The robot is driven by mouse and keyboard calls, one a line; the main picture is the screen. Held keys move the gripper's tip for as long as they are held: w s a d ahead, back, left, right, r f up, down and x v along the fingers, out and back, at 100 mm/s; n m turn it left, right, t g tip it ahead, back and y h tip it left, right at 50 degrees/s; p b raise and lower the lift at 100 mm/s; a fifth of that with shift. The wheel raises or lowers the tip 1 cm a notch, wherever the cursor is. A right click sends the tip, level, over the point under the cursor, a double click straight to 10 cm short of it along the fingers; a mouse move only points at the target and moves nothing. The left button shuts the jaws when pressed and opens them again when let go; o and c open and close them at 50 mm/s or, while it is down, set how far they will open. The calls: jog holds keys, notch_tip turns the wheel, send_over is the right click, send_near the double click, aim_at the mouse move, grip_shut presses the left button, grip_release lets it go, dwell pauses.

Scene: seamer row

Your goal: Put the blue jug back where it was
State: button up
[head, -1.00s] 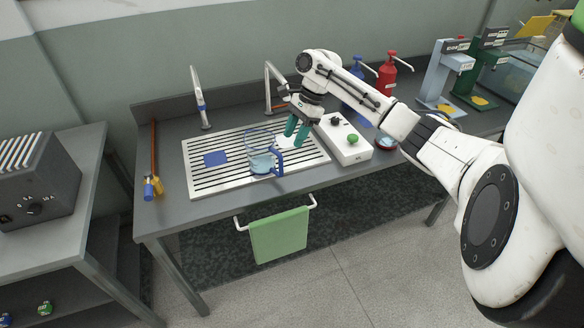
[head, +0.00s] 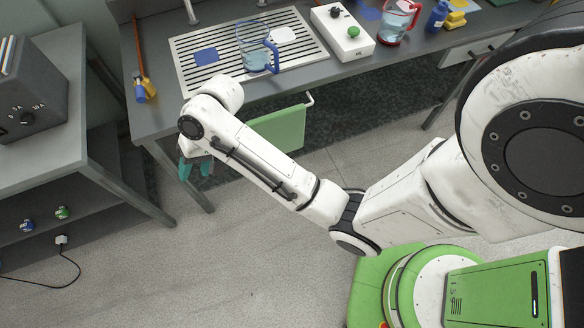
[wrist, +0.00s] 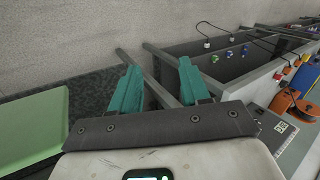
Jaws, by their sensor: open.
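The blue jug (head: 256,57) is a clear jug with a blue handle, holding some bluish liquid. It stands upright on the slotted white drain board (head: 226,75) in the head view, between a blue square (head: 206,56) and a white patch (head: 283,34). My gripper (head: 196,168) has teal fingers and hangs in front of the bench, below its front edge, well away from the jug. In the wrist view my gripper (wrist: 158,90) is open with nothing between its fingers. The jug is not in the wrist view.
A green towel (head: 275,130) hangs on a rail at the bench front. A grey side table (head: 45,140) is at left. The floor (head: 240,235) is clear.

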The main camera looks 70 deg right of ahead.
jog(key=s+a+f+n+g+h, duration=0.1)
jog(key=s+f+n, duration=0.1)
jog(key=s, duration=0.3)
jog(key=s+a+f+n, duration=0.1)
jog(key=s+a+f, duration=0.1)
jog(key=s, duration=0.3)
jog(key=s+d+n+g+h, duration=0.2)
jog(key=s+d+n+h, duration=0.1)
jog(key=s, duration=0.9)
jog(key=d+n, duration=0.1)
jog(key=d, duration=0.1)
jog(key=shift+s+d+h, duration=0.3)
jog(key=shift+s+h, duration=0.1)
